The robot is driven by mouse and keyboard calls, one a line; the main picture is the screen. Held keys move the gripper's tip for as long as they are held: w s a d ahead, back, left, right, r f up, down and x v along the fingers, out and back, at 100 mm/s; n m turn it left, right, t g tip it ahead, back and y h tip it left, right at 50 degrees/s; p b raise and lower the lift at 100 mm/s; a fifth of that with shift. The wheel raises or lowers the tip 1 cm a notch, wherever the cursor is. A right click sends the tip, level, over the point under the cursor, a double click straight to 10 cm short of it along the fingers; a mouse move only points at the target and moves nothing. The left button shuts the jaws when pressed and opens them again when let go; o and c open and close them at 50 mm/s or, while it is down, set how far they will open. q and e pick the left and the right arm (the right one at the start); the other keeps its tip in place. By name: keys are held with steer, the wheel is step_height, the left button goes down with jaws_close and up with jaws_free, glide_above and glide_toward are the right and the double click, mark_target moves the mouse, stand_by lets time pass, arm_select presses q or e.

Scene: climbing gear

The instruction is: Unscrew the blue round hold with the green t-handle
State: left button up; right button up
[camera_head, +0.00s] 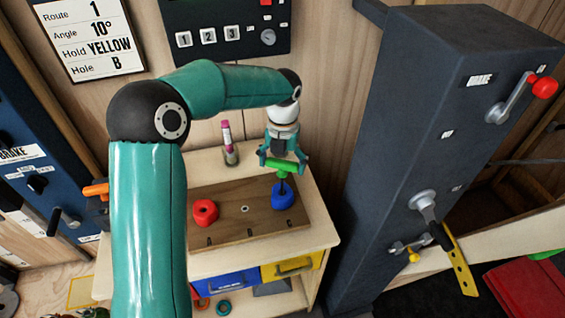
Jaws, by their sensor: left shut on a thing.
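The blue round hold (283,196) sits at the right of a brown wooden board (240,233), near the letter C. The green t-handle (285,168) stands above it, with its dark shaft pointing down to the middle of the hold. The shaft tip seems to be in the hold's hole. My left gripper (284,163) points down over the hold and is shut on the green grip of the t-handle. My right gripper does not show.
A red hold (204,212) sits on the board's left, with a bare hole between the holds. A pink-topped marker (227,140) stands behind the board. A dark pillar (420,130) with cranks rises at the right. Blue (226,283) and yellow (292,267) drawers are below.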

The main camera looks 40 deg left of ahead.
arm_select(q)
steer(key=shift+f, duration=0.25)
steer(key=n, duration=0.7)
steer(key=shift+r+p, duration=0.7)
steer(key=shift+r, duration=0.8)
